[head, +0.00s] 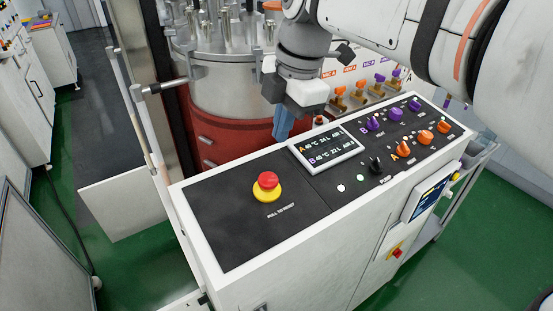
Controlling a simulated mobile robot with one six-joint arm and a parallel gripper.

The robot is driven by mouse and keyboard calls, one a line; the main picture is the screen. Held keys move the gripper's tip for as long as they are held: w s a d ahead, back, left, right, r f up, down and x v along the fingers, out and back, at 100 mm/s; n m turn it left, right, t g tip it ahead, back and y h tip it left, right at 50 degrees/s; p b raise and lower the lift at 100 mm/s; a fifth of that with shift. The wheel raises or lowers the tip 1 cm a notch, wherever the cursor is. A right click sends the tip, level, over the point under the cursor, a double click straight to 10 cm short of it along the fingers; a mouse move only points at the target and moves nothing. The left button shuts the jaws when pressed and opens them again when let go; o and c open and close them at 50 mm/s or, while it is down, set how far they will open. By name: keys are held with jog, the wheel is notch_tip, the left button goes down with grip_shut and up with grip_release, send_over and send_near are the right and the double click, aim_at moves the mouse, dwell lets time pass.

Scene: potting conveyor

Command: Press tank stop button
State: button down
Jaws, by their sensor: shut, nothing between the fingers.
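A red mushroom button (267,180) on a yellow round base sits on the dark left part of the control panel (222,222). Small white lettering is printed beside it; it appears to read "pull to reset". The button stands clear, with nothing touching it. My gripper (282,132) points down at the panel's back edge, behind and slightly right of the button and apart from it. Its blue fingers are shut and empty. The fingertips are partly hard to make out against the red tank base.
A display (326,148) stands right of the button. Purple knobs (396,114) and orange knobs (425,137) fill the panel's right side. A steel tank (222,85) on a red base stands behind. A red-yellow switch (397,251) is on the cabinet front. Green floor lies left.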

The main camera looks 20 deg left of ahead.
aim_at(271, 180)
jog(key=f, duration=0.3)
jog(key=a+f, duration=0.1)
jog(key=f, duration=0.2)
jog(key=a+f, duration=0.1)
jog(key=f, duration=0.2)
jog(key=shift+f+p, duration=0.35)
jog(key=shift+p, duration=0.05)
jog(key=shift+f, duration=0.1)
jog(key=shift+f+b, duration=0.65)
jog(key=shift+b, duration=0.05)
jog(key=shift+s+f, duration=0.15)
jog(key=shift+f, duration=0.2)
jog(key=shift+d+f, duration=0.1)
notch_tip(271, 180, up, 15)
jog(key=d+p, duration=0.1)
jog(key=d, duration=0.1)
jog(key=shift+w+d, duration=0.2)
jog(key=shift+d, duration=0.05)
